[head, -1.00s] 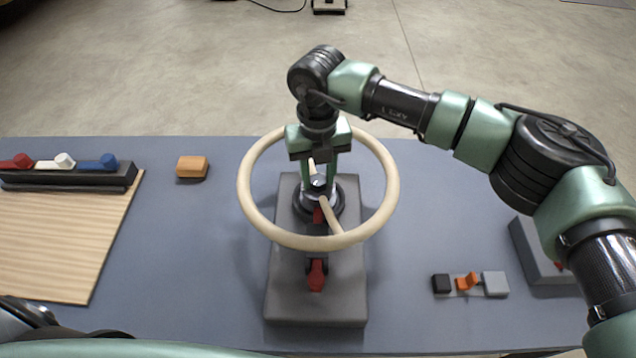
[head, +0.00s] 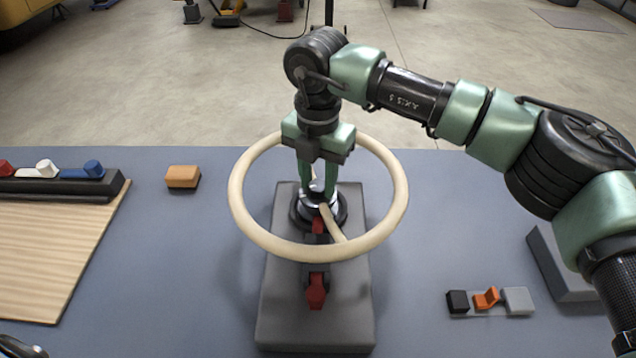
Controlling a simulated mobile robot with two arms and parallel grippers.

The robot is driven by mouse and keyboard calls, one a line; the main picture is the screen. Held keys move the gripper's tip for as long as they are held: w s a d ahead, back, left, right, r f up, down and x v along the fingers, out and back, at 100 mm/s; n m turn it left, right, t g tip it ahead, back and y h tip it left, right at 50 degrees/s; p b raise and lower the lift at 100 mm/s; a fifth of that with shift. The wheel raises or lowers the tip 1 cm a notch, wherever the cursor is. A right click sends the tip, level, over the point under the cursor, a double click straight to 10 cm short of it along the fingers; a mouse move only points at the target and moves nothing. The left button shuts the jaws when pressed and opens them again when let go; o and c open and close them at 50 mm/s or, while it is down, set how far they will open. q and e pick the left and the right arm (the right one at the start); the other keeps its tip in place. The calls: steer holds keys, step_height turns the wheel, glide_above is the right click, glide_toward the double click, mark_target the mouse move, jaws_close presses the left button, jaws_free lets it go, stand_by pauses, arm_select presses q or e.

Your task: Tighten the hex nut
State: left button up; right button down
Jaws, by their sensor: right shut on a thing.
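A cream wheel (head: 241,225) with spokes sits above a grey base block (head: 315,328) in the middle of the table. My right gripper (head: 317,190) points straight down inside the wheel's ring, at its hub. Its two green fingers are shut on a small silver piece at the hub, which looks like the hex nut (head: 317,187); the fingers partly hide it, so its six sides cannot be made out. A dark round collar (head: 340,212) surrounds the hub below.
Red-handled parts (head: 316,292) stand on the block's front. An orange block (head: 182,177) lies at left, near a wooden board (head: 60,240) and a dark rack (head: 60,190) with coloured pieces. Small black, orange and grey pieces (head: 518,300) lie at right, near a grey box (head: 562,265).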

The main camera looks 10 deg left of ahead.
mark_target(318, 184)
stand_by(0.3)
steer(key=c, duration=1)
jaws_free()
steer(key=shift+o, duration=0.2)
step_height(318, 184, up, 8)
steer(key=shift+f+b, duration=0.1)
steer(key=shift+b, duration=0.55)
